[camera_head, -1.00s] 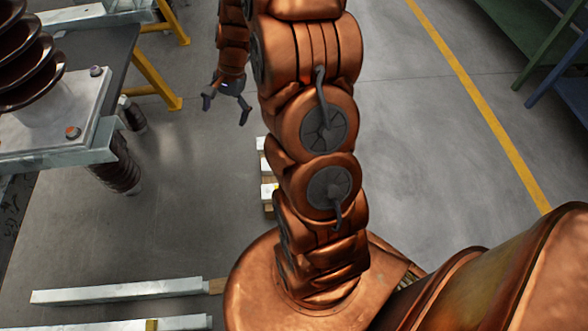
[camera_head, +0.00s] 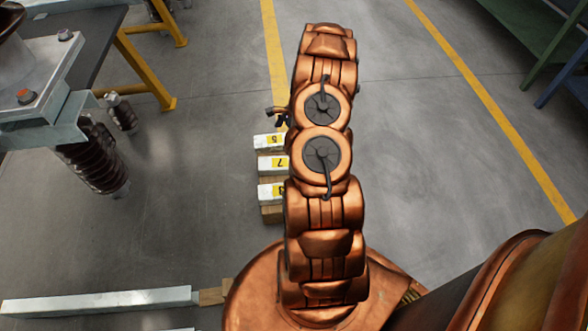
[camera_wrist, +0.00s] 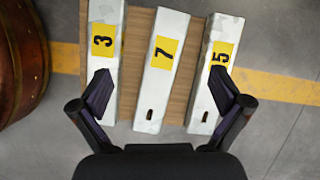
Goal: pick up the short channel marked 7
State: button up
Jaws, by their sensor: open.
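The short channel marked 7 (camera_wrist: 156,88) is a pale metal bar with a yellow label, lying in the middle of three channels in the wrist view. In the head view, the channel marked 7 (camera_head: 267,164) shows only its left end beside my arm. My gripper (camera_wrist: 160,78) is open and empty, with its fingers seen either side of the channel marked 7, over the neighbouring channels. I cannot tell its height above them. In the head view my gripper (camera_head: 279,116) is mostly hidden behind my arm.
The channel marked 3 (camera_wrist: 101,65) lies left and the channel marked 5 (camera_wrist: 217,60) right, with narrow gaps between. All rest on a wooden support (camera_wrist: 139,55). A long pale bar (camera_head: 95,302) lies at the lower left. Open floor (camera_head: 200,180) lies left of the channels.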

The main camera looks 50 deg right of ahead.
jog(key=s+d+f+m+b, duration=0.1)
jog(key=d+f, duration=0.1)
jog(key=f, duration=0.2)
jog(key=s+d+f+m+b, duration=0.1)
jog(key=s+d+f, duration=0.1)
jog(key=f, duration=0.2)
jog(key=s+d+f+m+b, duration=0.1)
jog(key=d+f, duration=0.1)
jog(key=f, duration=0.2)
jog(key=shift+s+h, duration=0.15)
jog(key=shift+h, duration=0.15)
jog(key=shift+b+x, duration=1.6)
jog(key=shift+x, duration=2.2)
jog(key=shift+r, duration=0.15)
jog(key=c, duration=1.8)
